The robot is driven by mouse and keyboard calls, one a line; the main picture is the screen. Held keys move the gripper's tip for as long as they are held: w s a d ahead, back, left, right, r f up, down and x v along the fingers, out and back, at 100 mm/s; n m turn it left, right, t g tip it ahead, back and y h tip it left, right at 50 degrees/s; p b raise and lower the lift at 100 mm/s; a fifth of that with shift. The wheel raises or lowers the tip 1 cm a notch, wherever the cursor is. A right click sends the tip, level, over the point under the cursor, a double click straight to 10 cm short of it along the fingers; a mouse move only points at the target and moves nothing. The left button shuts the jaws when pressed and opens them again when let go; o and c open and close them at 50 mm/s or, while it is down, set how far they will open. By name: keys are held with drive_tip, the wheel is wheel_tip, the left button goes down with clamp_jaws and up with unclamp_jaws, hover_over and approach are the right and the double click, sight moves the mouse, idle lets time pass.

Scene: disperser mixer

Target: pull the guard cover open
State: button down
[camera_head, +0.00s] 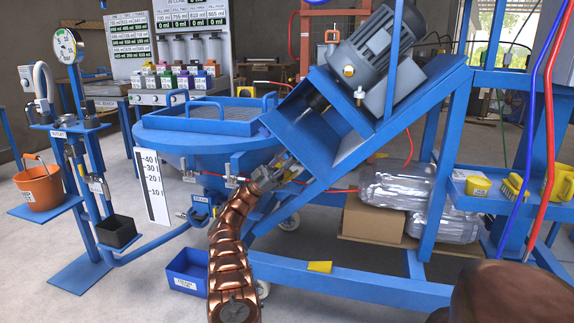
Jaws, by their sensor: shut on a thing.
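The mixer has a tilted blue housing (335,150) below a grey motor (372,60). I take its sloping blue panel to be the guard cover; it slants up to the right beside the blue vat (200,155). My gripper (286,168) reaches up from below, at the lower left end of this panel. It is shut on a small part there, apparently the guard cover's edge or handle. The jaws and the far side hide the exact hold. A flat grid lid (215,115) with blue handles lies on top of the vat.
An orange bucket (40,188) and a black bin (116,231) sit on a blue stand at the left. A blue bin (187,272) is on the floor. A low blue frame beam (350,285) runs across the front. Wrapped bottles (395,190) lie on cardboard behind.

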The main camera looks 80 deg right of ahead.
drive_tip(key=shift+w+h, duration=0.3)
drive_tip(key=shift+r, duration=0.1)
drive_tip(key=c, duration=1.1)
unclamp_jaws()
drive_tip(key=shift+a, duration=0.1)
drive_tip(key=shift+c, duration=0.2)
drive_tip(key=shift+o, duration=1.4)
drive_tip(key=shift+s+y, duration=0.2)
drive_tip(key=shift+y, duration=0.3)
